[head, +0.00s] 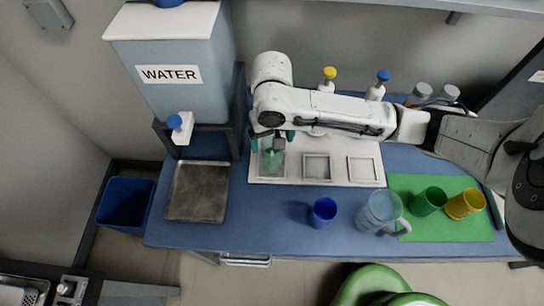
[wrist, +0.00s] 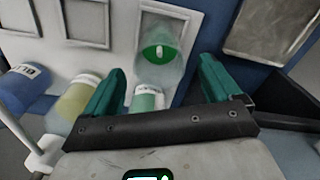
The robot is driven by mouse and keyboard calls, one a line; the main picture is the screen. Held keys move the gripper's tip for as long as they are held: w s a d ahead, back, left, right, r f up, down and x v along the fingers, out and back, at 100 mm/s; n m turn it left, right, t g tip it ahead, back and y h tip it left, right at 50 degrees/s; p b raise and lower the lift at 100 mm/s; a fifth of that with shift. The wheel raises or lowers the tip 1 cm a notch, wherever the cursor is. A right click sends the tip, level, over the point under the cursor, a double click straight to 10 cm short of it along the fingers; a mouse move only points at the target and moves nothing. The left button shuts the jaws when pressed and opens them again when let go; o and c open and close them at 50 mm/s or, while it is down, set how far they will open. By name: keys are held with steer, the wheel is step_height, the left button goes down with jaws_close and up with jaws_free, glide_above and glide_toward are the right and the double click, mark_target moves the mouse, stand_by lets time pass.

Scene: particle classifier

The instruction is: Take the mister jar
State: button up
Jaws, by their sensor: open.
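A clear, green-tinted vessel (head: 272,163) stands over the left square of the white panel. In the wrist view this see-through vessel (wrist: 163,62) has a green round part with a white piece inside. No label shows which vessel is the mister jar. A clear jug with a handle (head: 380,208) stands at the front, by the green mat. My gripper (head: 272,134) is over the left square, close to the vessel. In the wrist view my gripper (wrist: 161,72) is open, its green fingers on either side of the vessel's near end. I cannot tell whether they touch it.
The white panel (head: 335,174) has two other squares, both bare. A blue cup (head: 322,212) stands in front. Green (head: 428,201) and yellow (head: 464,204) cups are on the green mat (head: 410,184). The WATER tank (head: 178,95) and grey tray (head: 197,190) are left.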

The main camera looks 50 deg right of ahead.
steer(key=shift+f, duration=0.4)
jaws_close()
stand_by(0.6)
